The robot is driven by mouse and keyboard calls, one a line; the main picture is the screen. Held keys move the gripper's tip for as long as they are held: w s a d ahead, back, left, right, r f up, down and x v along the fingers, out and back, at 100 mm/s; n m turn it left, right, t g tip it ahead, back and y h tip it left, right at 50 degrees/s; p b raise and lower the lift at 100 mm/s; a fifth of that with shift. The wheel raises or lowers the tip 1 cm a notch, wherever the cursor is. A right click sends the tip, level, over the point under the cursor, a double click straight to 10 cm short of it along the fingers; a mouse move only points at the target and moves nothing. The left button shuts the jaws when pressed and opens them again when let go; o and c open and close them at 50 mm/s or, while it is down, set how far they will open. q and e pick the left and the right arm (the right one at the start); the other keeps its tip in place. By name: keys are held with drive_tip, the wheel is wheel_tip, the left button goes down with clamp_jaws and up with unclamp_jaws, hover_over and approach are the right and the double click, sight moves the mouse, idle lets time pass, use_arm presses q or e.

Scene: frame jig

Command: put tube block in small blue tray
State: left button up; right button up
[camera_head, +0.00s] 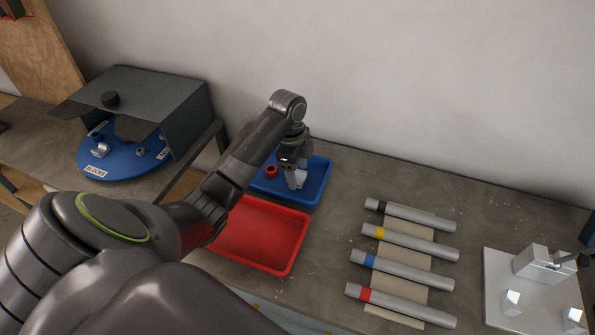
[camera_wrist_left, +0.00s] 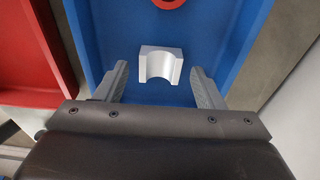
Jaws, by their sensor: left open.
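The small blue tray (camera_head: 314,190) stands on the table behind the red tray, and its floor fills the middle of the left wrist view (camera_wrist_left: 209,39). The tube block (camera_wrist_left: 161,63) is a silvery block with a half-round notch. In the left wrist view it lies in the blue tray, between and just beyond my left gripper's fingertips. My left gripper (camera_wrist_left: 157,75) is open, with a finger to each side of the block and gaps between. In the head view the gripper (camera_head: 293,178) is over the blue tray and partly hides what is there. My right gripper is not in view.
A red ring (camera_head: 271,171) lies in the blue tray near the block. The empty red tray (camera_head: 262,236) is in front. Several grey tubes with coloured bands (camera_head: 410,249) lie on a rack to the right. A blue turntable (camera_head: 120,160) under a dark cover is at left.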

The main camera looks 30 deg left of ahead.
use_arm(q)
wheel_tip(320, 180, up, 3)
drive_tip(key=shift+a+f, duration=0.15)
drive_tip(key=shift+f, duration=0.05)
wheel_tip(320, 180, up, 9)
drive_tip(key=a+p, duration=0.1)
drive_tip(key=p, duration=0.7)
drive_tip(key=shift+s+p, duration=0.15)
drive_tip(key=shift+p, duration=0.25)
drive_tip(key=shift+f, duration=0.1)
drive_tip(key=shift+s, duration=0.1)
